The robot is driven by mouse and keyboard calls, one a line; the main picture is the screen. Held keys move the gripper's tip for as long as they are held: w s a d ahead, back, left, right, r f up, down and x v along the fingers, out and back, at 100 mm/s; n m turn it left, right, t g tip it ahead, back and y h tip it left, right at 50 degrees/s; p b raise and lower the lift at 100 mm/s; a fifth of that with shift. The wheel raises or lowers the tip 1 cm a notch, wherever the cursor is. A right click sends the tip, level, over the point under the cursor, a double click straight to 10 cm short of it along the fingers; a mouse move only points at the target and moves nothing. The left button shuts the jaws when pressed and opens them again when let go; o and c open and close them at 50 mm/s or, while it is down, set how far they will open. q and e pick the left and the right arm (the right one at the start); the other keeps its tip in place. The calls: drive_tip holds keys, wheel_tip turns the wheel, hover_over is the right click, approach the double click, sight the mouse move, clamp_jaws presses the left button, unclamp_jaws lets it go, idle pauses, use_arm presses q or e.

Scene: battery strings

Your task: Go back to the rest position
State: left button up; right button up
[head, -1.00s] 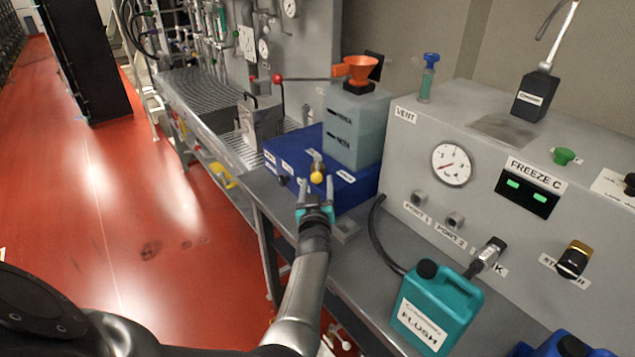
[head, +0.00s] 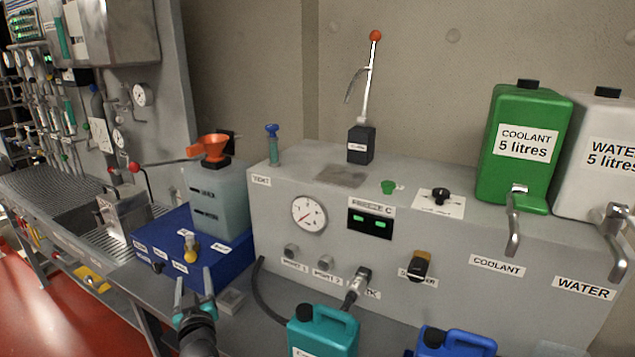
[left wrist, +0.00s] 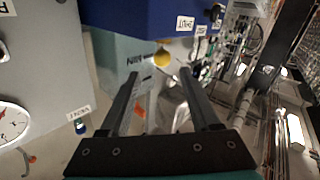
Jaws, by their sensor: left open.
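My left gripper (head: 194,292) is at the lower left of the head view, its two fingers apart and nothing between them. It is in front of the blue box (head: 150,235) that carries a yellow knob (head: 191,255). In the left wrist view the open fingers (left wrist: 159,85) point toward the blue box (left wrist: 150,18) and the yellow knob (left wrist: 162,57), with a gap to them. My right gripper is in neither view.
A grey panel (head: 300,250) with a gauge fills the middle. A teal jug (head: 323,330) and a blue jug (head: 455,343) stand before it. A green coolant can (head: 523,110) and a white water can (head: 590,190) are at right. A translucent tank (head: 232,205) has an orange funnel.

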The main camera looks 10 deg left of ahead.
use_arm(q)
drive_tip(key=s+d+f+m+g+h, duration=0.35)
drive_tip(key=s+d, duration=0.25)
drive_tip(key=s, duration=0.2)
drive_tip(key=s+d+f+m+g+h, duration=0.2)
drive_tip(key=s+d+f+m+h, duration=0.15)
drive_tip(key=s+d+m, duration=0.35)
drive_tip(key=s+d+r+g+h, duration=0.1)
drive_tip(key=s+d+g, duration=0.25)
drive_tip(key=s, duration=0.65)
drive_tip(key=s+d+r+g+h, duration=0.1)
drive_tip(key=s+d+g, duration=0.25)
drive_tip(key=s, duration=0.75)
wheel_tip(320, 180, down, 27)
drive_tip(key=s+b, duration=0.2)
drive_tip(key=b, duration=0.2)
drive_tip(key=s+a+f+g+b, duration=0.2)
drive_tip(key=s+f+b, duration=0.2)
drive_tip(key=s+f, duration=1.1)
wheel_tip(320, 180, down, 2)
drive_tip(key=shift+a+f, duration=0.15)
drive_tip(key=shift+a, duration=0.15)
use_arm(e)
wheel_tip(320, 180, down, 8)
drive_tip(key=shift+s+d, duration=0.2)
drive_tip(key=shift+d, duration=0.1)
use_arm(q)
drive_tip(key=shift+c, duration=0.3)
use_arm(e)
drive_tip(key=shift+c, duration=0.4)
